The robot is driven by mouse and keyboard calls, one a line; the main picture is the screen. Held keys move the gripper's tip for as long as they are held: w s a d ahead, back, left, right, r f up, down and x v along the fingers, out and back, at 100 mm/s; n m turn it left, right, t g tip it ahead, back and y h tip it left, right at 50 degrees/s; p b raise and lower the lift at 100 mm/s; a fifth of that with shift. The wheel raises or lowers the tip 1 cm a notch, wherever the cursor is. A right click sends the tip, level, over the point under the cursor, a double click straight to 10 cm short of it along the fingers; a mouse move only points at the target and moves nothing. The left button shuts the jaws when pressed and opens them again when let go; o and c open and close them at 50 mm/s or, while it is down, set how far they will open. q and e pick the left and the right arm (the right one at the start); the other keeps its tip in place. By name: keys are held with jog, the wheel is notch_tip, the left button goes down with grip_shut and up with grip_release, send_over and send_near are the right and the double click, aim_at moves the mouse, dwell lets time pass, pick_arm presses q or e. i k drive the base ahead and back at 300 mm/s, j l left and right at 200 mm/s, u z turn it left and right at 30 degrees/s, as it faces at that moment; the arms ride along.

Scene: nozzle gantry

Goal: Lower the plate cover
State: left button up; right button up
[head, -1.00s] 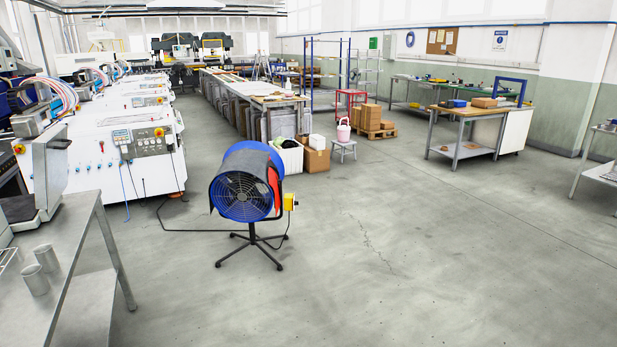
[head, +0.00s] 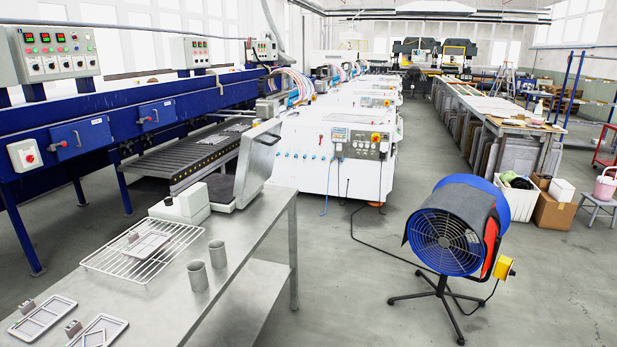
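A grey hinged panel (head: 258,160), which looks like the plate cover, stands raised and tilted at the far end of the steel table. Its flat base (head: 222,188) lies below it, with a white block (head: 187,204) beside it on the left. I cannot tell for certain that this is the plate cover. Neither of my grippers is in view.
The steel table (head: 238,246) also holds a wire rack (head: 118,262), two grey cups (head: 197,276) and flat grey plates (head: 43,317). A blue conveyor machine (head: 155,118) stands behind. A blue fan (head: 446,240) stands on the open floor at the right.

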aim_at(258, 145)
jog(key=i+l+u, duration=0.85)
jog(key=u, duration=0.2)
jog(key=i+l+u, duration=0.25)
jog(key=u, duration=0.2)
